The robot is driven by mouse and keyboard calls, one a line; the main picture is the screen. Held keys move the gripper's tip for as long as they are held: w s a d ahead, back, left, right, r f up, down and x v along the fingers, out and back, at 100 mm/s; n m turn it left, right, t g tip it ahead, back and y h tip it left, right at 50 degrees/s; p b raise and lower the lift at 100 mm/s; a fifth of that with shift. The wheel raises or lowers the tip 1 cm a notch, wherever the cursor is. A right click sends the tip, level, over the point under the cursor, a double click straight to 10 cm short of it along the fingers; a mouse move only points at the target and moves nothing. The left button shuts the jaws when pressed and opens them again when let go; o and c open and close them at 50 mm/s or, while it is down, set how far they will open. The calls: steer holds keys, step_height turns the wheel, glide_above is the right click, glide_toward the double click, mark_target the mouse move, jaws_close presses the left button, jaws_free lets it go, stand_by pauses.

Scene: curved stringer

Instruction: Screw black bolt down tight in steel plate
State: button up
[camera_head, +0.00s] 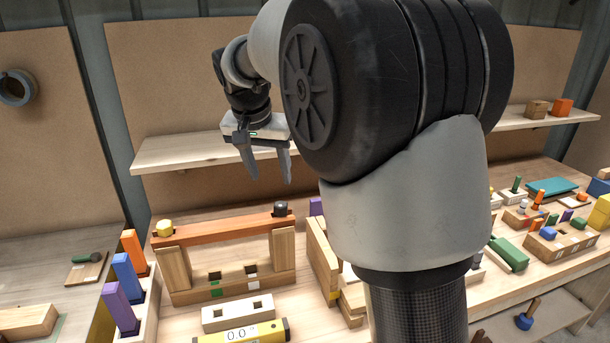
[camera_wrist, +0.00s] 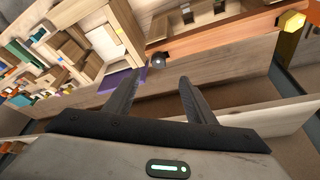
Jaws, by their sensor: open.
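The black bolt (camera_head: 281,209) stands at the right end of a long reddish-brown bar (camera_head: 225,228), which looks like painted wood rather than steel. The bar lies across two wooden posts. The bolt's head shows above the bar; its shank is hidden. My gripper (camera_head: 270,180) is open and empty, pointing down above the bar's right end, a little above the bolt and apart from it. In the wrist view the black bolt (camera_wrist: 158,61) shows just beyond my open fingertips, roughly between them.
A yellow hex bolt (camera_head: 165,228) sits at the bar's left end. A shelf (camera_head: 190,150) runs behind. Purple, blue and orange blocks stand left of the frame. A yellow level (camera_head: 245,333) and a white block (camera_head: 238,313) lie in front. My arm hides the bench's middle.

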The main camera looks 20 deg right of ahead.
steer(key=v, duration=0.6)
steer(key=s+d+r+n+t+y+p, duration=0.1)
steer(key=s+d+n+p, duration=0.1)
steer(key=s, duration=0.6)
steer(key=s+d+r+n+y+p, duration=0.1)
steer(key=s+r+p, duration=0.1)
steer(key=s, duration=0.6)
steer(key=s+f+n, duration=0.3)
steer(key=s+f, duration=0.4)
steer(key=s, duration=0.5)
steer(key=shift+d+t+p, duration=0.3)
steer(key=shift+d+t, duration=0.05)
steer(key=shift+t, duration=0.05)
steer(key=shift+s, duration=0.15)
steer(key=shift+c, duration=0.4)
